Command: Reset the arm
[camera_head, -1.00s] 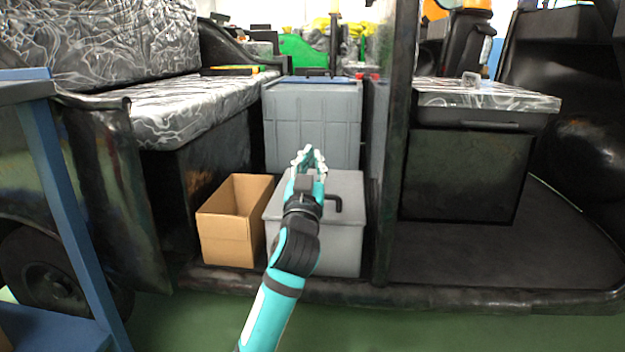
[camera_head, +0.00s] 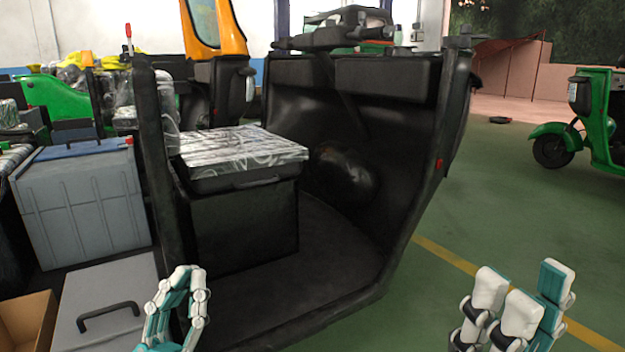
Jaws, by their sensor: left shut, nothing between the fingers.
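My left gripper (camera_head: 187,275), teal and white, is at the lower left of the head view. It is shut and empty, its fingertips together. It appears in front of the right side of the grey lidded box (camera_head: 100,290) with a black handle, and I cannot tell the gap between them. My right gripper (camera_head: 523,287) is at the lower right, with several thick white and teal fingers spread apart and pointing up. Nothing shows between them. Both arms behind the grippers are mostly out of view.
The open black rickshaw (camera_head: 340,235) fills the middle, with a silver-patterned seat (camera_head: 240,148). A large grey bin (camera_head: 85,205) and a cardboard box (camera_head: 28,322) are at the left. A green vehicle (camera_head: 600,115) stands far right. Green floor (camera_head: 480,200) is clear on the right.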

